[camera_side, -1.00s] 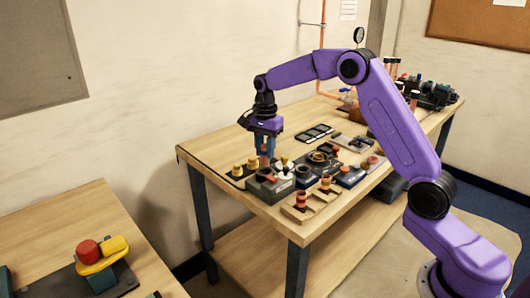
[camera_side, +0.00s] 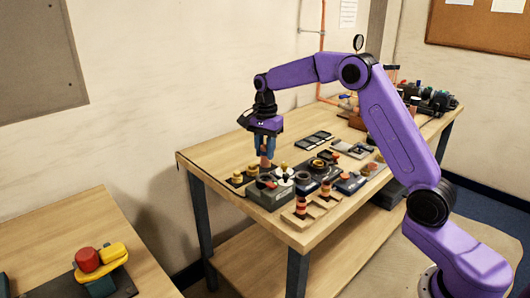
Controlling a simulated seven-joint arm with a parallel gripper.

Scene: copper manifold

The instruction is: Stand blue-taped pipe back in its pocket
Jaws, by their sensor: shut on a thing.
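My gripper (camera_side: 265,154) points straight down over the left part of the workbench. It is shut on a short copper-coloured pipe (camera_side: 265,163), whose lower end shows below the blue fingers. Blue tape on this pipe cannot be made out. The pipe looks upright, just behind a grey block (camera_side: 264,196) with a dark round opening on top. Whether its lower end touches anything is too small to tell. A wooden rack (camera_side: 314,212) at the front edge holds upright pipes with red and pale bands (camera_side: 301,206). I cannot tell which pocket belongs to the blue-taped pipe.
Yellow-topped parts (camera_side: 252,171) stand close to the left of the held pipe. Dark fixtures (camera_side: 320,164) crowd the right. Flat dark trays (camera_side: 314,138) lie behind. Bare wood shows at the bench's left end (camera_side: 205,153). A second table (camera_side: 60,230) stands at lower left.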

